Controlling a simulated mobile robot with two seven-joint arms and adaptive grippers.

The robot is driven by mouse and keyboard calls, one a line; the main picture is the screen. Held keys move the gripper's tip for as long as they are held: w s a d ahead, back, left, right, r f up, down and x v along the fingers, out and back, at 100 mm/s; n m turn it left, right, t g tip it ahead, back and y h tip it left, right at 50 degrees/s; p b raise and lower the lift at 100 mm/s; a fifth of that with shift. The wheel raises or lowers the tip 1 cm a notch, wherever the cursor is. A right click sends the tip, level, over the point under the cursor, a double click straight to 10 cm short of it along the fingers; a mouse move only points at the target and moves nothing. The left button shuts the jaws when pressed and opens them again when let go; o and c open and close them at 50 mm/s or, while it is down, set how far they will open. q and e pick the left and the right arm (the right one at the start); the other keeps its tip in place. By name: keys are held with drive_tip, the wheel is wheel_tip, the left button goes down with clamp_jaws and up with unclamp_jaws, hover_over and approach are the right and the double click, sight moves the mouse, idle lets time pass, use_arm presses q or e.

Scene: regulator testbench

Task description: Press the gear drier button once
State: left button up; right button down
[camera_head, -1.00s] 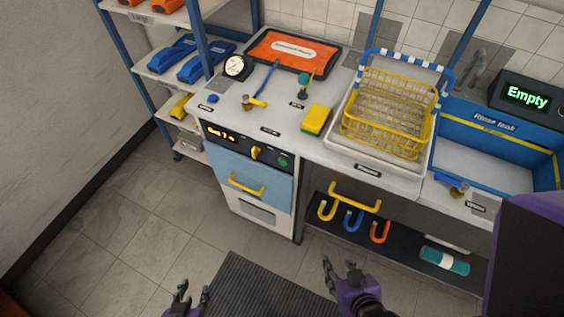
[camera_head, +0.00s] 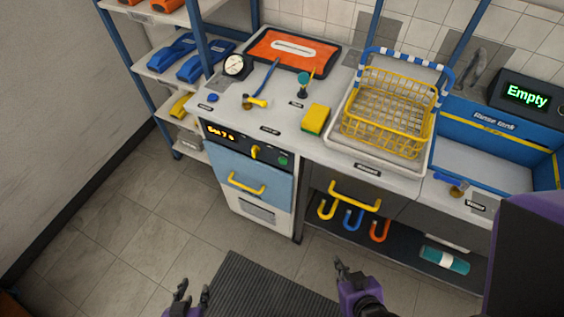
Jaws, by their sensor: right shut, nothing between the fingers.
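The gear drier (camera_head: 222,158) has a light-blue drawer front with a yellow handle. Its black panel carries an orange readout, a yellow knob (camera_head: 255,152) and a round green button (camera_head: 283,160) at the right end. My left gripper (camera_head: 192,290) is open and empty over the floor at the bottom, below and left of the drier. My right gripper (camera_head: 338,262) is shut and empty, below and right of the green button and apart from it. Nothing hides the button.
A yellow handle (camera_head: 355,195) juts out right of the drier, above colored hooks and a teal cylinder (camera_head: 445,259). The counter holds a gauge (camera_head: 236,66), a sponge (camera_head: 315,118) and a wire basket (camera_head: 385,115). The floor (camera_head: 150,215) before the drier is clear.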

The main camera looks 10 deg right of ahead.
drive_tip(key=shift+w, duration=0.2)
drive_tip(key=shift+w+a+r, duration=0.15)
drive_tip(key=shift+w, duration=0.15)
drive_tip(key=shift+w, duration=0.1)
